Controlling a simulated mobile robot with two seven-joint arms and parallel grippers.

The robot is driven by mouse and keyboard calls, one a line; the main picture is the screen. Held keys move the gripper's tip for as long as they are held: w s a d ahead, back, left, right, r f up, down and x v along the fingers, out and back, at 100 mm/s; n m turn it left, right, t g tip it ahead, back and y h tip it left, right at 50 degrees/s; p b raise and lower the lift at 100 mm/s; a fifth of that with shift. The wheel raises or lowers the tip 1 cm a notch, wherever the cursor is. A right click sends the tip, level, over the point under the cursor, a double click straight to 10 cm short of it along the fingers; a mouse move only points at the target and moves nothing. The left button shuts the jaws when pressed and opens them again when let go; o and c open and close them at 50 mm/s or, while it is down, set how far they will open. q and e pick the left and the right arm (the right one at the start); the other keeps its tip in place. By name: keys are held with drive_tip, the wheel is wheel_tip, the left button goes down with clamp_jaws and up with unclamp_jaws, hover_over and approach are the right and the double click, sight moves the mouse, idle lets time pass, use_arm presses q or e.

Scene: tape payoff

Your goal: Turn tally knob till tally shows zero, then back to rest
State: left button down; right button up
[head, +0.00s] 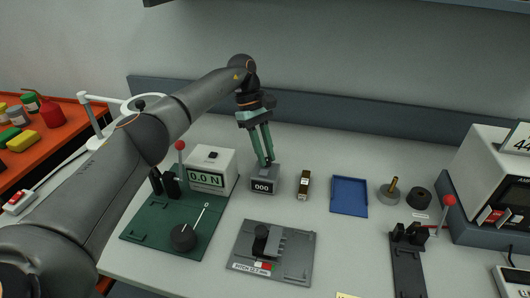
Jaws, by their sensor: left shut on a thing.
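The tally (263,183) is a small grey box on the bench, right of the white force meter. Its front window reads 000. My left gripper (265,163) points down at the top of the tally. Its greenish fingers are shut on the tally knob, which the fingertips hide. The knob's turned angle cannot be told. My right gripper is not in view.
A green base plate (145,233) carries the white meter (213,168) reading 0.0 N. A grey fixture plate (290,270) lies in front of the tally. A blue tray (349,196) and a small brown-black block (304,185) lie to the right. A red-knobbed lever (449,200) stands farther right.

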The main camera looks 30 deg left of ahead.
use_arm(q)
drive_tip(key=c, duration=0.8)
unclamp_jaws()
drive_tip(key=shift+o, duration=0.2)
drive_tip(key=v, duration=0.7)
drive_tip(key=shift+r+p, duration=0.3)
drive_tip(key=shift+a+f, duration=0.1)
